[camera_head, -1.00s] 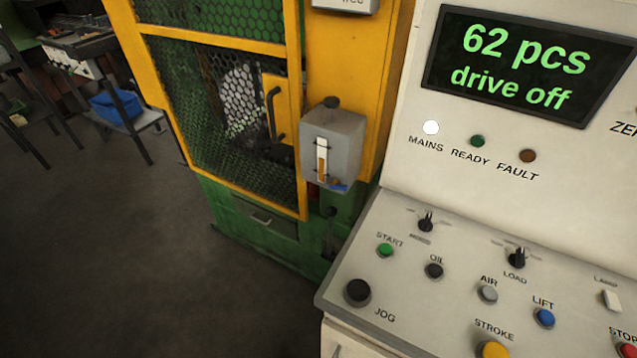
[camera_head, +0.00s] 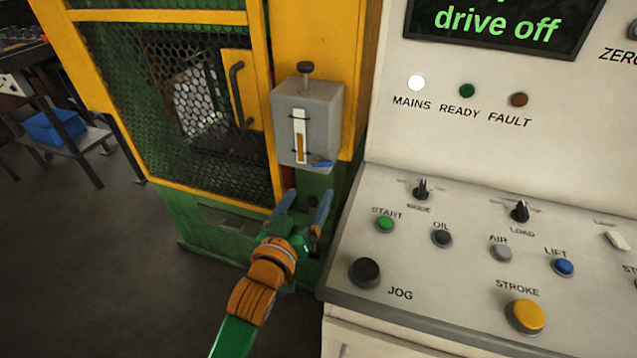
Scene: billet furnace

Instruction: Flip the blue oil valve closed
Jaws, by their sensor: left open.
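The blue oil valve (camera_head: 322,163) is a small blue lever at the lower right of the grey oil box (camera_head: 325,115). It lies nearly level in the picture. The box is on the yellow machine post and has a sight gauge (camera_head: 300,136) with amber oil in its lower part. My left gripper (camera_head: 304,204) is open and empty, its two blue-grey fingers pointing up, just below the box and the valve. It appears apart from the valve. My right gripper is not in view.
The control console (camera_head: 450,240) with buttons and knobs stands close to the right of my left gripper. The yellow-framed mesh door (camera_head: 165,100) with its dark handle (camera_head: 238,95) is on the left. The floor (camera_head: 120,270) at the lower left is clear.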

